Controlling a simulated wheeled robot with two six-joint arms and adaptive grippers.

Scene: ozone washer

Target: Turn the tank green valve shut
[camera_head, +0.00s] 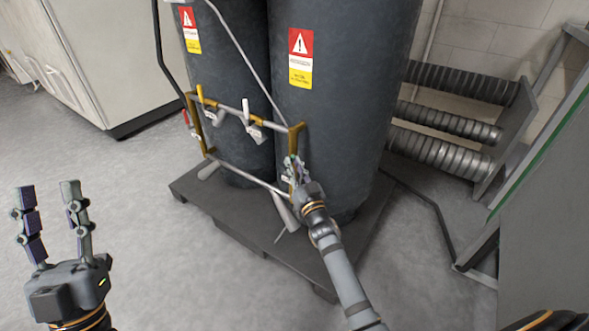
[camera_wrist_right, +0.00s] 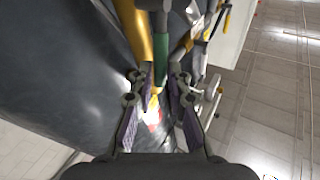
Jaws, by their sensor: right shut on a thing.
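Two dark tanks (camera_head: 345,130) stand side by side with a frame of brass and grey pipes and valves on their front. My right gripper (camera_head: 294,172) is at the right end of this pipework, close to the right tank. In the right wrist view its fingers (camera_wrist_right: 160,84) are closed around the green valve handle (camera_wrist_right: 161,62), beside a brass pipe (camera_wrist_right: 131,28). The fingers mostly hide the green valve in the head view. My left gripper (camera_head: 52,210) is at the lower left, open and empty, well away from the tanks.
The tanks stand on a dark platform (camera_head: 235,225). Ribbed pipes (camera_head: 455,120) and a metal frame are at right. The floor at left is clear.

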